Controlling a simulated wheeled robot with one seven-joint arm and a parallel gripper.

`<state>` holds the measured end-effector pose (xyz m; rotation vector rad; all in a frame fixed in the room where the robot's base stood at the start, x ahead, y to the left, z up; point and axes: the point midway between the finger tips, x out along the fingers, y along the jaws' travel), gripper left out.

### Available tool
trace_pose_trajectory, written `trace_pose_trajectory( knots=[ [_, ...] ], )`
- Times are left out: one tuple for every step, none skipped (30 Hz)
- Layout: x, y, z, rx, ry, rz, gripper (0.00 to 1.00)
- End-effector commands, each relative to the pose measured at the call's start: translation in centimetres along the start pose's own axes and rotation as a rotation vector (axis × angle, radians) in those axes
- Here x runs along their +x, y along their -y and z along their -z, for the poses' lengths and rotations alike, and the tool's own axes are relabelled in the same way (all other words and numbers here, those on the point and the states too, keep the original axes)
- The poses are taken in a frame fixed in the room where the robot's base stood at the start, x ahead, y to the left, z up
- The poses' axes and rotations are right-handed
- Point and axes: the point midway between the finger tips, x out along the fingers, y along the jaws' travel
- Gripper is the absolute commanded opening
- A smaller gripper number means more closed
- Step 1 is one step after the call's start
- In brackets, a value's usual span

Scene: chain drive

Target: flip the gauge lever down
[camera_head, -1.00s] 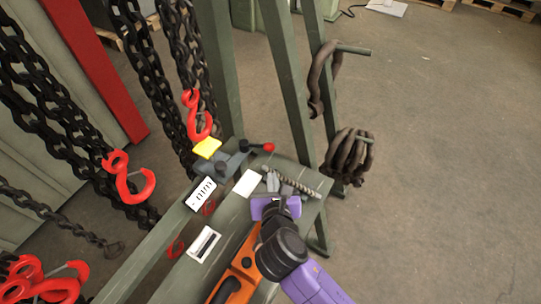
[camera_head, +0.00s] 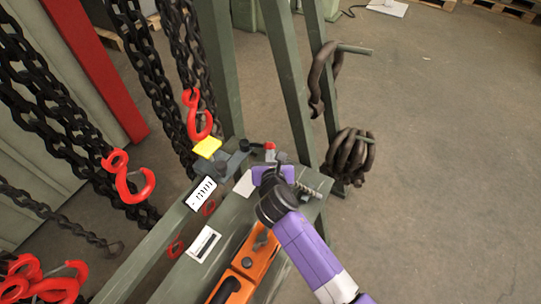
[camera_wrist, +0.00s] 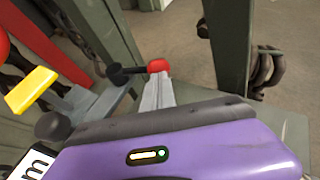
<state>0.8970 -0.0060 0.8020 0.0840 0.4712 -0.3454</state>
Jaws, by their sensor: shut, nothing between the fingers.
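The gauge lever shows as a short dark arm with a red knob (camera_head: 269,146), standing out to the right from a blue-grey block (camera_head: 236,163) on the green bench. In the wrist view, the red knob (camera_wrist: 158,65) is at the tip of the dark arm. My purple gripper (camera_head: 272,160) is over the far end of the bench. Its grey fingers (camera_wrist: 157,92) are shut and empty. Their tips appear just below the red knob in the wrist view. I cannot tell whether they touch it.
A yellow block (camera_head: 207,147) stands left of the lever. White label plates (camera_head: 203,244) and an orange tool (camera_head: 247,260) lie on the bench. Chains with red hooks (camera_head: 128,180) hang at left. Green posts (camera_head: 287,75) rise behind. A spiral rod (camera_head: 305,190) lies close to my gripper.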

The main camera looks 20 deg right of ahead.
Motion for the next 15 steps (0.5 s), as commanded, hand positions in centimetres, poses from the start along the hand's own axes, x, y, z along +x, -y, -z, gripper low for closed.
trace_pose_trajectory(
  knots=[
    [0.0,0.0,0.0,0.0,0.0,0.0,0.0],
    [0.0,0.0,0.0,0.0,0.0,0.0,0.0],
    [0.0,0.0,0.0,0.0,0.0,0.0,0.0],
    [0.0,0.0,0.0,0.0,0.0,0.0,0.0],
    [0.0,0.0,0.0,0.0,0.0,0.0,0.0],
    [0.0,0.1,-0.1,0.0,0.0,0.001,0.0],
    [0.0,0.1,-0.2,0.0,0.0,0.001,0.0],
    [0.0,0.2,-0.3,0.0,0.0,0.001,0.0],
    [0.1,0.3,-0.5,0.0,-0.001,0.003,0.0],
    [0.2,0.5,-0.7,0.0,-0.001,0.003,0.0],
    [0.3,0.6,-0.8,0.0,-0.002,0.003,0.0],
    [0.5,0.8,-1.0,0.001,-0.003,0.003,0.0],
    [0.7,0.9,-1.1,0.001,-0.003,0.003,0.0],
    [1.0,1.1,-1.3,0.0,-0.003,0.004,0.0],
    [1.3,1.3,-1.5,0.0,-0.002,0.004,0.0]
  ],
)
